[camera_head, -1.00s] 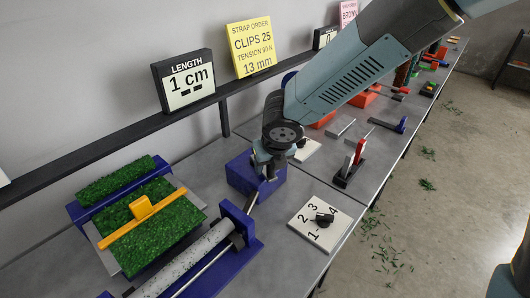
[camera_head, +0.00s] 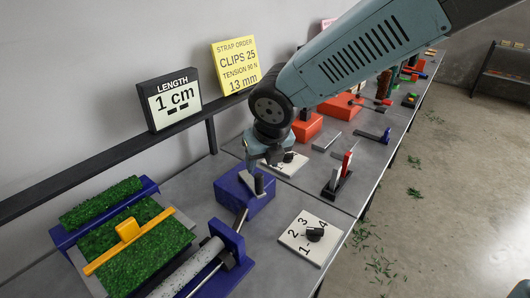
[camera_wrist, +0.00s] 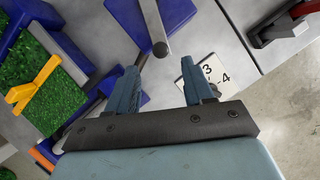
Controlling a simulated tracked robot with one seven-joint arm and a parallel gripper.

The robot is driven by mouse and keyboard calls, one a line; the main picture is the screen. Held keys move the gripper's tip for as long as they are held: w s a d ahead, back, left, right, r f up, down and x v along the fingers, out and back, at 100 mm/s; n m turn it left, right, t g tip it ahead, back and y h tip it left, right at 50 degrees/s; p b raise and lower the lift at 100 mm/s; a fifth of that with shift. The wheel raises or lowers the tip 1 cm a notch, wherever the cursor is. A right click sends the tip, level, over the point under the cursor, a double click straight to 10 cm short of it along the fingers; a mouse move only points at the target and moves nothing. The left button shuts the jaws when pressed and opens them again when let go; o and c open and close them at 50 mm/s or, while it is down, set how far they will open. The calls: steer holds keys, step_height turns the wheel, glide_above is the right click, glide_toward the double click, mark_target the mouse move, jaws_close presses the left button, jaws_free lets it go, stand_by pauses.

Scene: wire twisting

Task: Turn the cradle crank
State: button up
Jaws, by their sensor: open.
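A blue block (camera_head: 232,198) stands on the grey bench and carries a grey metal bar (camera_head: 240,222), which looks like the cradle crank. The bar also shows in the wrist view (camera_wrist: 154,27), where its round end lies just beyond and between my fingertips. My gripper (camera_head: 259,186) points down at the blue block in the head view. In the wrist view my gripper (camera_wrist: 159,68) has its two blue fingers spread apart with nothing between them. I cannot tell whether a finger touches the block; the arm hides part of it.
A blue-framed tray with green turf (camera_head: 150,262) and a yellow handle (camera_head: 128,231) is at left. A speckled roller (camera_head: 190,268) lies in front. A numbered dial plate (camera_head: 300,248) is right of the block.

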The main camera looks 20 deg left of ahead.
steer(key=shift+v, duration=1.6)
steer(key=w+d+r+m+t+h, duration=0.1)
steer(key=w+d+r+m+h, duration=0.15)
steer(key=d+m, duration=0.8)
steer(key=w+d+r+m+t+h, duration=0.1)
steer(key=w+d+r+m, duration=0.25)
steer(key=d+m, duration=0.75)
steer(key=s+d+r+m, duration=0.2)
steer(key=s+d+m, duration=0.2)
steer(key=d+m, duration=0.6)
steer(key=s+d+r+m, duration=0.2)
steer(key=s+d+m, duration=0.2)
steer(key=d+m, duration=0.7)
steer(key=shift+s+d+r+m, duration=0.2)
steer(key=shift+s+m, duration=0.15)
steer(key=shift+m, duration=0.8)
